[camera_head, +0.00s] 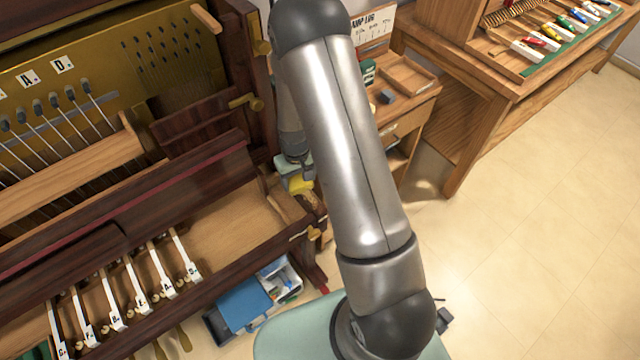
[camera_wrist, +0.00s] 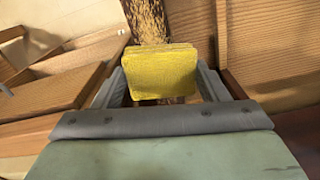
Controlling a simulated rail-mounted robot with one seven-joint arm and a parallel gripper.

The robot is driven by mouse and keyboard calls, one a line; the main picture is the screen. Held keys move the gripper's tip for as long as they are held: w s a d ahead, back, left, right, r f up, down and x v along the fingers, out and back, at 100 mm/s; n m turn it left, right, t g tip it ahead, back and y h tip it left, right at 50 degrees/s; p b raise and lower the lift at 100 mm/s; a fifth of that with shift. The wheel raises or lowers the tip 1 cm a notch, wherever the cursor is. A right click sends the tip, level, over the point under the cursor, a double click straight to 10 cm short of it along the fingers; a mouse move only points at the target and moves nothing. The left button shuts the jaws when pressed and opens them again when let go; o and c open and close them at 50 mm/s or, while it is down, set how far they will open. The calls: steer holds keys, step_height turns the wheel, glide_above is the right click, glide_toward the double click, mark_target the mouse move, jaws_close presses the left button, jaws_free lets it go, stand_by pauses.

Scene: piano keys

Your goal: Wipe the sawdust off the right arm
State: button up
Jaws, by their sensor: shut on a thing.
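My gripper (camera_head: 294,170) is shut on a yellow sponge (camera_head: 301,184), just over the piano's right arm (camera_head: 316,208). In the wrist view the yellow sponge (camera_wrist: 160,72) sits between the two grey fingers of my gripper (camera_wrist: 162,82). Speckled tan sawdust (camera_wrist: 147,18) covers the dark strip of the right arm beyond the sponge. In the head view a patch of sawdust (camera_head: 288,207) shows below the sponge. The sponge hides part of the arm, and I cannot tell whether it touches the surface.
Loose lettered keys (camera_head: 112,302) stand in the open keybed to the left. A blue toolbox (camera_head: 245,303) lies on the floor below. A wooden bench (camera_head: 408,90) with a small tray is behind the arm. The floor at right is clear.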

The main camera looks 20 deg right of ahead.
steer(key=shift+s+d+b, duration=0.25)
steer(key=shift+s+d, duration=0.15)
steer(key=shift+s, duration=1.2)
steer(key=shift+s+d+b, duration=0.3)
steer(key=shift+s+d, duration=0.15)
steer(key=shift+s, duration=1.15)
steer(key=shift+s+d+b, duration=0.25)
steer(key=shift+s+d, duration=0.15)
steer(key=shift+s, duration=1.2)
step_height(320, 180, up, 3)
steer(key=shift+w+f+p, duration=0.1)
steer(key=shift+p, duration=0.65)
step_height(320, 180, up, 5)
steer(key=p, duration=0.3)
steer(key=shift+r, duration=0.2)
